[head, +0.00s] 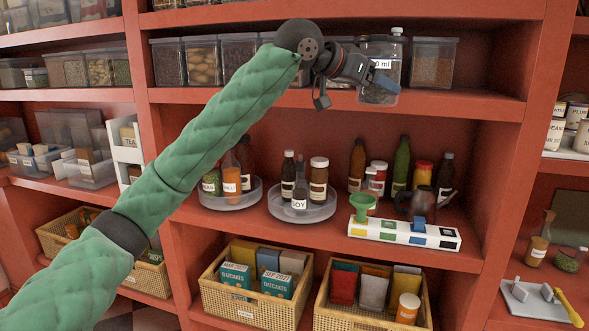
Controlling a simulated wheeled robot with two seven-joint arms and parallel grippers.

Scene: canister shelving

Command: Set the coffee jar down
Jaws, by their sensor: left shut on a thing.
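My left gripper (376,78) is at the upper shelf (450,100), reaching in from the left. It is shut on a clear bottle-like container (381,52) with a narrow pale cap and a white label, of which "0 ml" can be read. The container looks upright at the shelf's front edge, its base overlapping that edge in the picture. I cannot tell whether it touches the shelf. No coffee label can be read on it, and no other thing in view is clearly marked as coffee. My right gripper is not in view.
A clear lidded canister (433,66) stands just right of the held container. More canisters (203,62) line the shelf to the left, partly behind my arm. The shelf's right end (488,92) is bare. Bottles, turntables (302,210) and baskets (250,309) fill the lower shelves.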

